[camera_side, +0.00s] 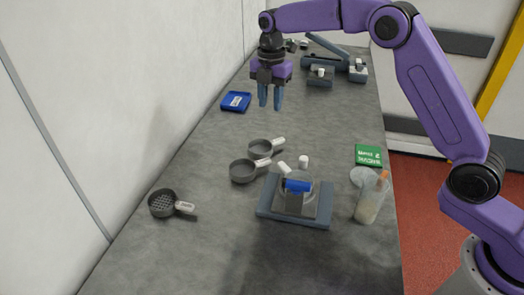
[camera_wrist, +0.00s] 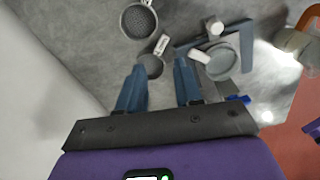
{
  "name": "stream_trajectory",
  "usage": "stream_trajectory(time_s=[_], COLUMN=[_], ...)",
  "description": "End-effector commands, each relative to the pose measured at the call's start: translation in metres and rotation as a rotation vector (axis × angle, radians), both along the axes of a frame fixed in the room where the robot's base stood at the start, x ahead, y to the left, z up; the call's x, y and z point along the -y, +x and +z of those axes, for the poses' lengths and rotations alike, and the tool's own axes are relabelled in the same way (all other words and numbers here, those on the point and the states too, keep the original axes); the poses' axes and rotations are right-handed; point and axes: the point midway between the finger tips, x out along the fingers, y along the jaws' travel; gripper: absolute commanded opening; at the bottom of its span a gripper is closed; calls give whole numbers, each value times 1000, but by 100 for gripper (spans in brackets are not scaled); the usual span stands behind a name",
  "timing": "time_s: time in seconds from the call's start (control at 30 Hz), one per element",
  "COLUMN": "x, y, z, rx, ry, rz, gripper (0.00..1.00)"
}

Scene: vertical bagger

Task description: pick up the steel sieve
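The steel sieve (camera_side: 162,204) is a dark round pan with a perforated bottom and a short handle with a white tag. It lies on the grey bench at the left, near the front, in the side view. In the wrist view a round pan with a mesh-like bottom, seemingly the sieve (camera_wrist: 138,21), shows at the top. My gripper (camera_side: 270,104) is open and empty, high over the far part of the bench, well apart from the sieve. Its two fingers (camera_wrist: 159,72) point into the wrist view with a clear gap between them.
Two similar dark pans (camera_side: 243,171) (camera_side: 260,148) lie mid-bench. Right of them stand a grey-blue device (camera_side: 268,208) with a blue part, a clear container (camera_side: 368,208) and a green box (camera_side: 368,155). A blue tray (camera_side: 236,101) lies farther back. The wall bounds the left.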

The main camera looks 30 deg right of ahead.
Motion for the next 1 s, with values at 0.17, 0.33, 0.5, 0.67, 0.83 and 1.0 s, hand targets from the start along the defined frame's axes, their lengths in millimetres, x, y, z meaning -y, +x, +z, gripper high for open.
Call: stream_trajectory(time_s=[0.17, 0.33, 0.5, 0.67, 0.83, 1.0], x=[8, 9, 9, 9, 10, 10], y=[12, 13, 12, 12, 13, 13], z=[-7, -26, -58, -88, -115, -127], rx=[-1, -4, -5, -4, -3, -1], ry=[-1, -1, -1, -1, -1, -1], rz=[43, 48, 47, 47, 46, 45], gripper=[34, 34, 34, 34, 34, 34])
